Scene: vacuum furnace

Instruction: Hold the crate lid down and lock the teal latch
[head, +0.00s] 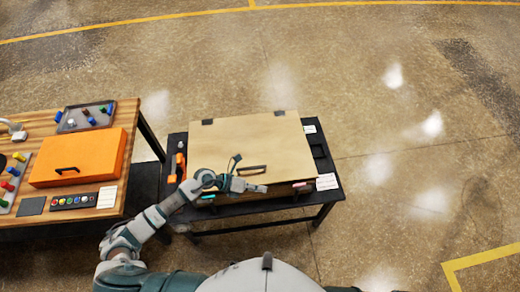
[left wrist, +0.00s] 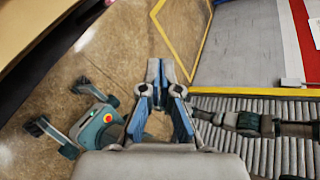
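The crate's light wooden lid (head: 235,140) lies over the crate on a black table, with two dark hinges at its back edge and a dark handle (head: 251,168) near its front. I cannot tell whether it sits fully flush. A small teal latch (head: 208,196) is at the crate's front left, and a pink one (head: 300,185) is at the front right. My left gripper (head: 262,188) is over the lid's front edge, between the latches and just in front of the handle; contact is unclear. Its fingertips meet in the left wrist view (left wrist: 160,68), with nothing visible between them. My right gripper is out of view.
A wooden workbench (head: 110,150) on the left holds an orange box (head: 85,155), a parts tray (head: 85,115) and a button strip (head: 75,201). An orange-handled tool (head: 180,165) lies left of the crate. White labels (head: 326,182) are at its right. Floor beyond is clear.

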